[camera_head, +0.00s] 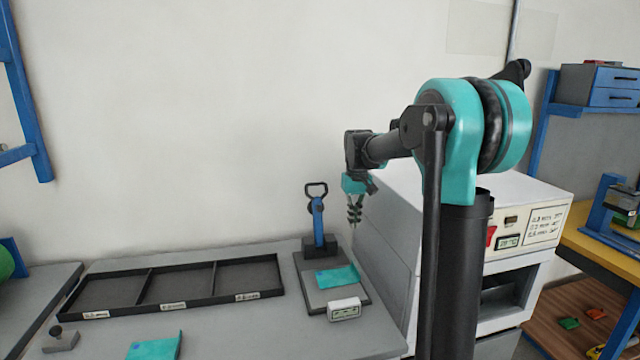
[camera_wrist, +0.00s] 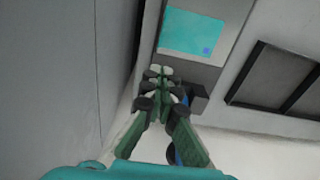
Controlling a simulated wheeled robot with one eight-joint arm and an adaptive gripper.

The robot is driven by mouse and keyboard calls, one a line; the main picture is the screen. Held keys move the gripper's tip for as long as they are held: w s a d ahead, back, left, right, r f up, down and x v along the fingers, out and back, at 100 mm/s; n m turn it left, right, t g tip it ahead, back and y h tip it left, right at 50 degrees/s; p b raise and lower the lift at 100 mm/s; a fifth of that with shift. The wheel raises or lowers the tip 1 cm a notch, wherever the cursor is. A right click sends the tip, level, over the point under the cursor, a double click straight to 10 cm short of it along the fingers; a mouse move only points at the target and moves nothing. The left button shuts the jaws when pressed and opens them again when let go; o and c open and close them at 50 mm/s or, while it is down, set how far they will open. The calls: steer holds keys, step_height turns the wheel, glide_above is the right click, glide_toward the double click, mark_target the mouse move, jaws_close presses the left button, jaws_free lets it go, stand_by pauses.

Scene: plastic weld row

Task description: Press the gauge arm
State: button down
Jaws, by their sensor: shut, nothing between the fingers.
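The gauge (camera_head: 305,270) stands on the grey bench, a flat dark plate with a black block at its back. Its blue gauge arm (camera_head: 318,222) stands upright with a black loop handle on top. A teal plastic piece (camera_head: 338,276) lies on the plate, and it also shows in the wrist view (camera_wrist: 192,32). A small display (camera_head: 344,309) sits at the plate's front. My gripper (camera_head: 354,220) is shut and empty, pointing down, to the right of the gauge arm in the head view. In the wrist view my gripper (camera_wrist: 160,72) partly hides the blue arm.
A black tray (camera_head: 205,304) with three compartments lies left of the gauge. Another teal piece (camera_head: 155,347) and a small grey block with a black knob (camera_head: 60,340) lie at the front left. A white machine (camera_head: 530,205) stands close on the right, beside my gripper.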

steer(key=w+a+r+t, duration=0.1)
steer(key=w+a+r, duration=0.3)
steer(key=w+r, duration=0.5)
steer(key=w+a+r+t, duration=0.2)
steer(key=w+a+r, duration=0.3)
steer(key=w+r, duration=0.3)
steer(key=shift+w+a+r+y, duration=0.25)
steer(key=shift+w+r+y, duration=0.1)
steer(key=shift+w, duration=0.45)
step_height(320, 180, down, 10)
steer(key=s, duration=0.1)
steer(key=shift+r, duration=0.25)
steer(key=shift+d, duration=0.1)
steer(key=shift+s, duration=0.1)
